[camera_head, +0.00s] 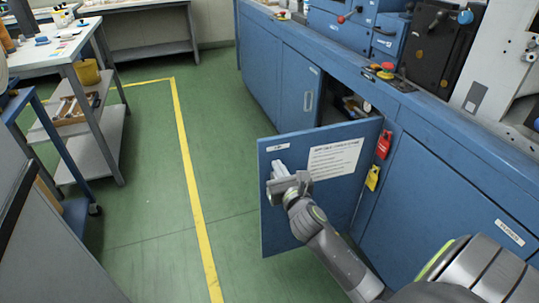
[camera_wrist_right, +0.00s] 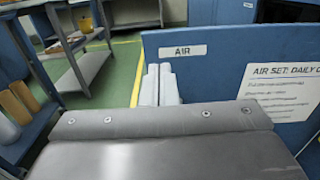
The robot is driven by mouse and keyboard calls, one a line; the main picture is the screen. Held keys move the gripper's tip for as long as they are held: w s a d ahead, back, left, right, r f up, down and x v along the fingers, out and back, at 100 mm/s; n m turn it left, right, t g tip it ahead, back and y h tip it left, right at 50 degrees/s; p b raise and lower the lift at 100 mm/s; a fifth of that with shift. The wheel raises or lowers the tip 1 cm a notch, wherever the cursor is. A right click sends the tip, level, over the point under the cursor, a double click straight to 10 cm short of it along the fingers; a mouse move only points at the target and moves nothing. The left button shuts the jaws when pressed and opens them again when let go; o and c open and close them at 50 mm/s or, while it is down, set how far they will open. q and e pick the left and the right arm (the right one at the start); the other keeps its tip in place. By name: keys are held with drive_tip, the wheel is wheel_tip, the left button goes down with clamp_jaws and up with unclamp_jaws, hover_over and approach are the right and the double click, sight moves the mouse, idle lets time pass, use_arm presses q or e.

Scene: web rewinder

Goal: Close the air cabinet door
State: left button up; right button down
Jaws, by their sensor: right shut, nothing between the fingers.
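The air cabinet door (camera_head: 330,195) is a blue panel standing wide open, swung out from its right-hand edge. Its face towards me carries an "AIR" label and a white printed sheet (camera_head: 334,158); the door also shows in the right wrist view (camera_wrist_right: 215,75). My right gripper (camera_head: 279,169) is shut and empty, in front of the door's face near its free left edge, below the label. In the right wrist view its fingers (camera_wrist_right: 160,84) are together beside that edge; I cannot tell whether they touch the door. My left gripper is out of view.
The dark cabinet opening (camera_head: 345,100) is behind the door. A red tag (camera_head: 384,144) and a yellow tag (camera_head: 373,177) hang by the hinge side. Green floor is clear left of the door, with a yellow line (camera_head: 190,180). A grey cart (camera_head: 95,135) stands at left.

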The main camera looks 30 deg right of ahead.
sight(267, 147)
drive_tip(key=b+x, duration=0.1)
drive_tip(key=x, duration=0.5)
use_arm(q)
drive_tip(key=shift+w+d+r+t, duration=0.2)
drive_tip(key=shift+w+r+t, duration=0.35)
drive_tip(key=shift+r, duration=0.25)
use_arm(e)
drive_tip(key=shift+w+d, duration=0.2)
drive_tip(key=shift+w, duration=0.35)
